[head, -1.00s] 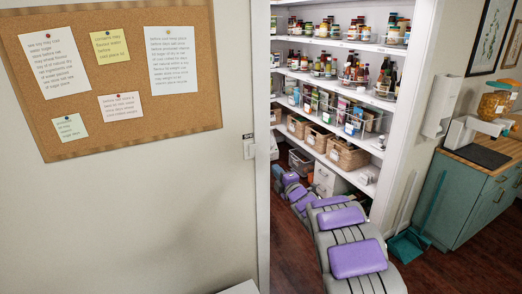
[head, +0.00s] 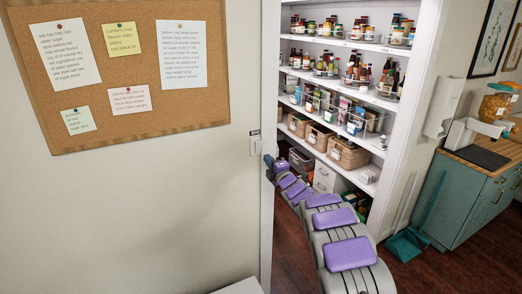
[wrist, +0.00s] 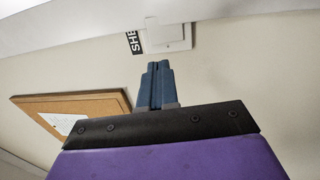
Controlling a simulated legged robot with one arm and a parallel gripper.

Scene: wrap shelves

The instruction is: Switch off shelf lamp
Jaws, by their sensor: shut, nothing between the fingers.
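The white switch plate (head: 256,147) is on the wall by the left edge of the shelf opening, with a small label (head: 255,132) above it. In the wrist view the switch plate (wrist: 167,36) is ahead of my fingertips, and its label (wrist: 133,42) reads "SHE", the rest being cut off or hidden. My gripper (head: 268,160) is close to the plate, just below and right of it. In the wrist view my gripper (wrist: 154,65) has its blue fingers shut and empty, pointing at the plate. I cannot tell whether they touch it.
A cork board (head: 130,135) with pinned notes hangs on the wall to the left. A teal cabinet (head: 460,207) and a dustpan (head: 407,243) are at the right.

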